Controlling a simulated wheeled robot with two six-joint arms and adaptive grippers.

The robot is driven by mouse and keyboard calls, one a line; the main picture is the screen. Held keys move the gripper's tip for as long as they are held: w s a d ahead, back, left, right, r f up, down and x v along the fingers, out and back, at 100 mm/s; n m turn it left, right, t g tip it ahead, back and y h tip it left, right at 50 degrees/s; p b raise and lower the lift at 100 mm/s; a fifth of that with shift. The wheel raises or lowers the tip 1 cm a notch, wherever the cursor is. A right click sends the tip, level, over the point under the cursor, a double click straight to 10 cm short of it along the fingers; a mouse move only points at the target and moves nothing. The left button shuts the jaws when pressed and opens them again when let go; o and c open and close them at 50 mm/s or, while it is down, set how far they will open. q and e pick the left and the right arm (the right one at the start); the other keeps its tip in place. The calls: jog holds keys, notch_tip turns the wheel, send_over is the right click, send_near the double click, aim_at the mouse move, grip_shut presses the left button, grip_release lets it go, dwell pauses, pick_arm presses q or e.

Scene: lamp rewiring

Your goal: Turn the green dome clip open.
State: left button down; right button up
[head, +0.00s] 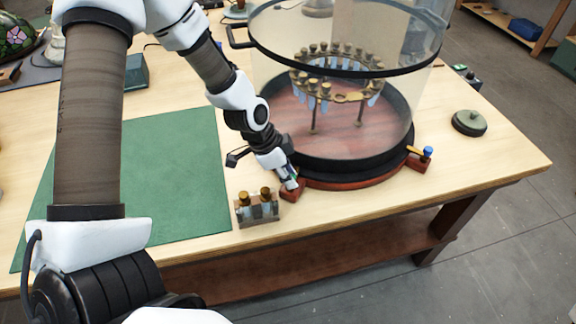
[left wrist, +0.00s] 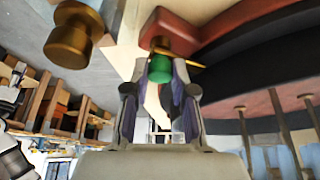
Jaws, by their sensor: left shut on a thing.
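A clear glass dome with a black rim (head: 345,70) stands on a round dark base with a reddish-brown lower edge (head: 350,182). My left gripper (head: 291,182) is at the front left of this base, by a small reddish block (head: 292,194). In the left wrist view, the green clip (left wrist: 160,69) sits between the fingers of my left gripper (left wrist: 160,84), which is shut on it. A brass pin shows beside the clip. In the head view the gripper mostly hides the green clip. A blue clip (head: 427,152) sits at the base's right side. My right gripper is not in view.
A clear block with brass knobs (head: 257,206) stands close to my left gripper, at the table's front edge. A green mat (head: 165,185) lies to the left. A round greenish lid (head: 468,122) lies at right. A ring-shaped brass fixture (head: 337,92) stands inside the dome.

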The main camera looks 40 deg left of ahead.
pick_arm(q)
jog(key=n+p, duration=0.1)
jog(key=p, duration=0.2)
jog(key=n+y+p, duration=0.1)
jog(key=n+p, duration=0.1)
jog(key=shift+s+d+r+t+p, duration=0.1)
jog(key=shift+r+t+p, duration=0.2)
jog(key=shift+p, duration=0.1)
jog(key=shift+f+n, duration=0.1)
jog(key=shift+n, duration=0.4)
jog(key=n, duration=0.1)
jog(key=n+y, duration=0.1)
jog(key=shift+f+n+t+p, duration=0.2)
jog(key=shift+n+t+p, duration=0.1)
jog(key=shift+n+p, duration=0.1)
jog(key=n+y, duration=0.2)
jog(key=n, duration=0.2)
jog(key=shift+d+n, duration=0.15)
jog(key=shift+n, duration=0.15)
jog(key=n+y, duration=0.2)
jog(key=n, duration=0.2)
jog(key=shift+n, duration=0.4)
jog(key=c, duration=1)
grip_release()
jog(key=shift+o, duration=0.2)
